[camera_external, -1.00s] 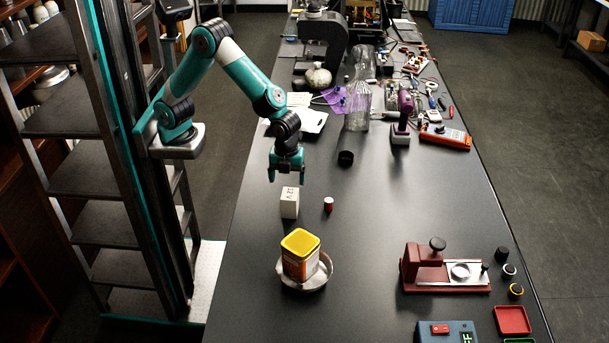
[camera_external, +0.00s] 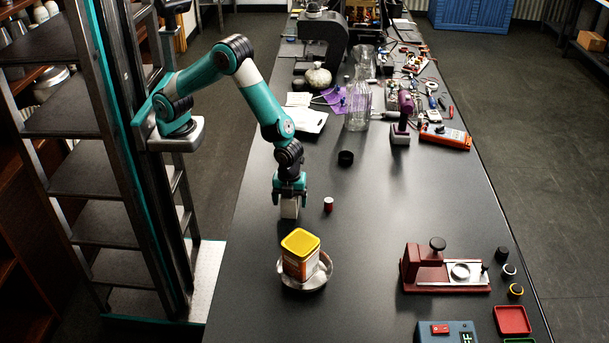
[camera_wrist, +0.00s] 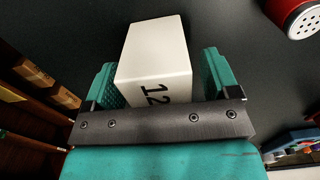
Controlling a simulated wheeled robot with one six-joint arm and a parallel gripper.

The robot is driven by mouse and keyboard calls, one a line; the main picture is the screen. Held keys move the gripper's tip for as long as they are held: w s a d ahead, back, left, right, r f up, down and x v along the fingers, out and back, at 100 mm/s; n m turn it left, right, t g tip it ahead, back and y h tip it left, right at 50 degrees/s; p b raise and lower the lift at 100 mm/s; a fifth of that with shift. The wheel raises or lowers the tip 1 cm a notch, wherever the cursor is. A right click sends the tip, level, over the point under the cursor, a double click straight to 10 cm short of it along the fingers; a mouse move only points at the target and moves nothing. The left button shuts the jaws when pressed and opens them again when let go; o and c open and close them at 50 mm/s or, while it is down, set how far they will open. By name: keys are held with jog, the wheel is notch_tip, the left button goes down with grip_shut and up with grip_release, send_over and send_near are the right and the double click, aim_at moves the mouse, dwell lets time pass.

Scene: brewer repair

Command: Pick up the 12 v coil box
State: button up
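The 12 V coil box (camera_external: 289,209) is a small white box on the dark table, left of a small red cylinder. Its top and upper part are hidden by my gripper in the external view. In the wrist view the box (camera_wrist: 156,60) shows the black digits "12" and sits between the two teal fingers. My gripper (camera_external: 289,199) points down over the box with one finger on each side. In the wrist view my gripper (camera_wrist: 160,85) is open, with a narrow dark gap on the right and little or no gap on the left.
The red cylinder with a white top (camera_external: 328,204) stands close to the right of the box. A yellow-lidded tin (camera_external: 300,243) stands in a round dish (camera_external: 318,280) in front. A black cap (camera_external: 345,158) lies behind. The table's middle is clear.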

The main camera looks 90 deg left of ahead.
jog(key=c, duration=1)
jog(key=shift+o, duration=0.2)
